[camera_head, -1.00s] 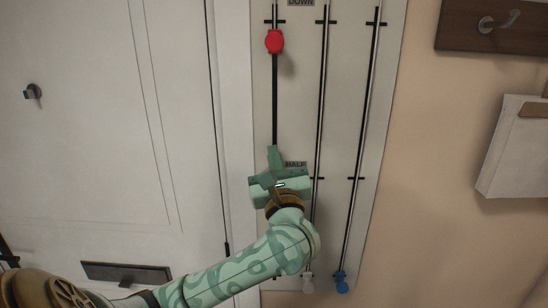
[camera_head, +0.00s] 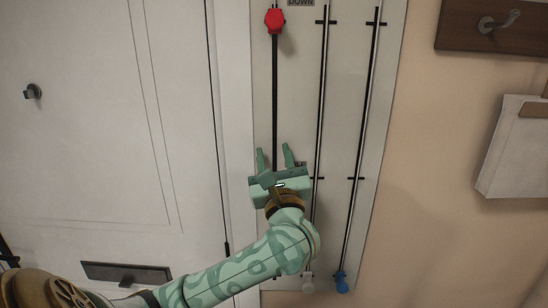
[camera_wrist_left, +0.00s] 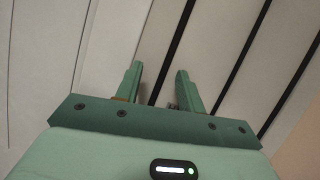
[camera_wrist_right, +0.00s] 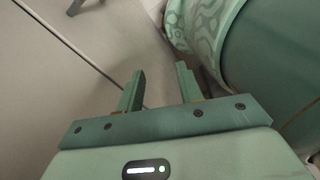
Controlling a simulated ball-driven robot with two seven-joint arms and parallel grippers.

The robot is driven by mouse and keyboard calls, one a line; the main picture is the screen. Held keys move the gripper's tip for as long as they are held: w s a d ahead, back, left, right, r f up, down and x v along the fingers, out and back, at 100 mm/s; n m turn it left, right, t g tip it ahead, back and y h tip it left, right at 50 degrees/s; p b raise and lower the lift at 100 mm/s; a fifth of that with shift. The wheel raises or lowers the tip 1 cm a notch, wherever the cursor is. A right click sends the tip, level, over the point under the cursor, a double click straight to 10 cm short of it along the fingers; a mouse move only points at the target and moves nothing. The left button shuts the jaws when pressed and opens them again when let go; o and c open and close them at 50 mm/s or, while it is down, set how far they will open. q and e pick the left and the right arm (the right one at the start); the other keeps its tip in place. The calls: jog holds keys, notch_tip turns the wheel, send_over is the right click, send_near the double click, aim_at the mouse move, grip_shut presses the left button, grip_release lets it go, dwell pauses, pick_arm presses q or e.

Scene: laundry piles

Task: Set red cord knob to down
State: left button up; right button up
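The red cord knob (camera_head: 274,20) sits near the top of the leftmost black rail in the head view, level with the upper tick by the DOWN label (camera_head: 300,2). My left gripper (camera_head: 274,153) is open and empty, well below the knob in the picture, with its fingers on either side of the same rail. The left wrist view shows its two fingers (camera_wrist_left: 156,86) spread apart with the dark rail between them. My right gripper (camera_wrist_right: 158,84) is open and empty in the right wrist view and is not in the head view.
Two more rails stand to the right, with a white knob (camera_head: 308,282) and a blue knob (camera_head: 341,283) at their lower ends. A door (camera_head: 110,120) is at left. A hook board (camera_head: 495,28) and a white wall holder (camera_head: 515,150) are at right.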

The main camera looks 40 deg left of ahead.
pick_arm(q)
jog(key=shift+o, duration=0.5)
jog(key=shift+d, duration=0.1)
jog(key=shift+s+d+f, duration=0.2)
jog(key=shift+f, duration=0.05)
jog(key=b+v, duration=0.3)
jog(key=v, duration=1.2)
jog(key=shift+s+d+b, duration=0.2)
jog(key=shift+b, duration=0.1)
